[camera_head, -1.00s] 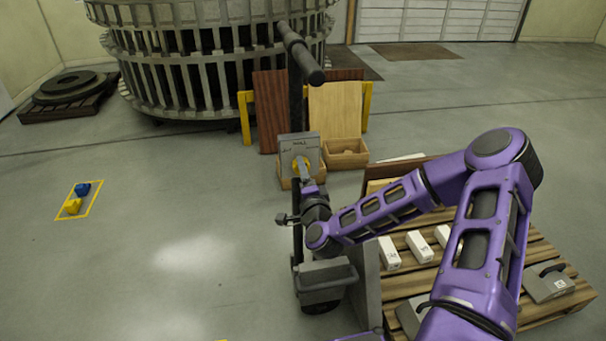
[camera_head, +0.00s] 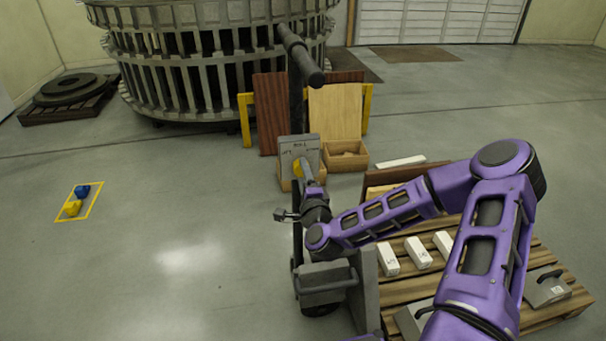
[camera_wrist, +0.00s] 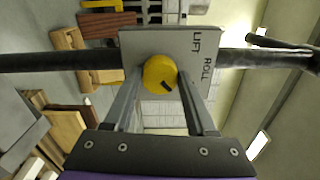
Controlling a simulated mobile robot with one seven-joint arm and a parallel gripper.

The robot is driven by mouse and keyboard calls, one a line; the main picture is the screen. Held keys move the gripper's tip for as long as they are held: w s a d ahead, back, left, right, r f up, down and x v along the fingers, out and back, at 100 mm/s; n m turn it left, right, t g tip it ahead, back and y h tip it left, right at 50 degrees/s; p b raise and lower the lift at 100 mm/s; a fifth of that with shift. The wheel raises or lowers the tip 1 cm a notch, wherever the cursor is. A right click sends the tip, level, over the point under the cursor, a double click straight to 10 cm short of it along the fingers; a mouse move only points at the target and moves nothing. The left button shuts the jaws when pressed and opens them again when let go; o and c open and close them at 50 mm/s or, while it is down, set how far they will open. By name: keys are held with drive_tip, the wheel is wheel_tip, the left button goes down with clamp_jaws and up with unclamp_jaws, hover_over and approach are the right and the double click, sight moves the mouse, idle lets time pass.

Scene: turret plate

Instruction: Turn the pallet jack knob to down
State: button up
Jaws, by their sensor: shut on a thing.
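The yellow round knob (camera_wrist: 160,74) with a short black mark sits on the grey control plate (camera_wrist: 150,42) of the pallet jack. In the wrist view the mark points to the lower right. The words LIFT and ROLL show sideways along the plate's right side; no DOWN label is legible, and a finger covers part of the plate's lower edge. My gripper (camera_wrist: 158,80) is shut on the knob, one finger on each side. In the head view my gripper (camera_head: 304,170) reaches the plate (camera_head: 299,148) from the front, partly hiding the knob (camera_head: 297,169).
The jack's dark pole and handle (camera_head: 300,58) rise behind the plate. A wooden pallet (camera_head: 440,277) with white blocks (camera_head: 418,252) lies to the right under my arm. Wooden boards and a box (camera_head: 346,157) stand behind. The floor to the left is largely clear.

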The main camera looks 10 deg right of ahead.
drive_tip(key=o, duration=1.4)
drive_tip(key=shift+c, duration=0.2)
drive_tip(key=s+p, duration=0.7)
drive_tip(key=s, duration=1)
drive_tip(key=shift+s, duration=0.2)
drive_tip(key=shift+f, duration=0.15)
